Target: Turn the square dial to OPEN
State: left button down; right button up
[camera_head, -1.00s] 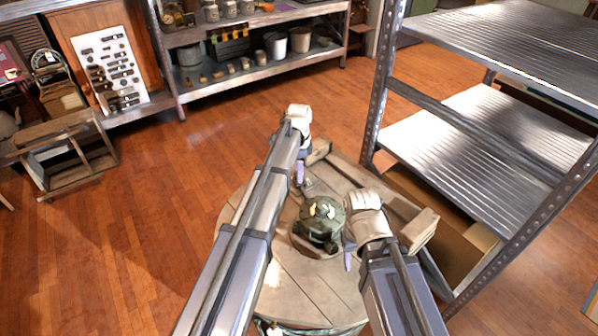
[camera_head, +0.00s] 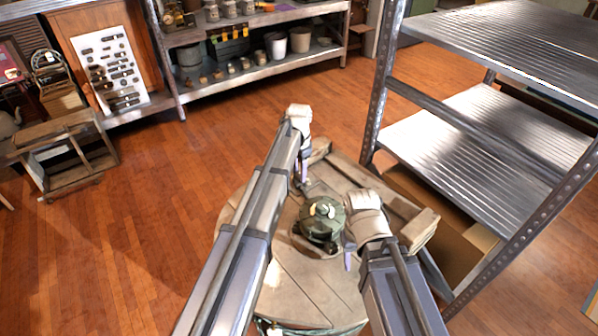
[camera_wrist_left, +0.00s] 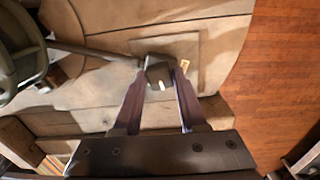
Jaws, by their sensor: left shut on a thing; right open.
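The square dial (camera_wrist_left: 159,74) is a small dark block with a white mark on its face. It sits at the end of a dark rod on the wooden top. My left gripper (camera_wrist_left: 158,66) is shut on it, one purple finger on each side. In the head view my left gripper (camera_head: 302,176) is at the far side of the round table, and the arm partly hides the dial. A small pale tag (camera_wrist_left: 184,66) shows just right of the dial; its lettering is too small to read. My right gripper (camera_head: 348,260) is beside the green lidded vessel, open.
The green vessel (camera_head: 322,222) stands mid-table, between my arms. The round wooden table (camera_head: 315,290) has wooden crate pieces (camera_head: 418,230) at its right. A metal shelf rack (camera_head: 480,135) stands close on the right. Open wooden floor (camera_head: 190,180) lies to the left.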

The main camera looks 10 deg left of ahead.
aim_at(299, 174)
pick_arm(q)
jog(key=n, duration=0.6)
jog(key=shift+n, duration=0.3)
jog(key=n, duration=0.5)
jog(key=shift+n, duration=0.3)
jog(key=shift+c, duration=2.2)
grip_release()
notch_tip(299, 174, up, 8)
jog(key=p, duration=0.8)
jog(key=shift+f, duration=0.1)
pick_arm(e)
notch_tip(299, 174, up, 8)
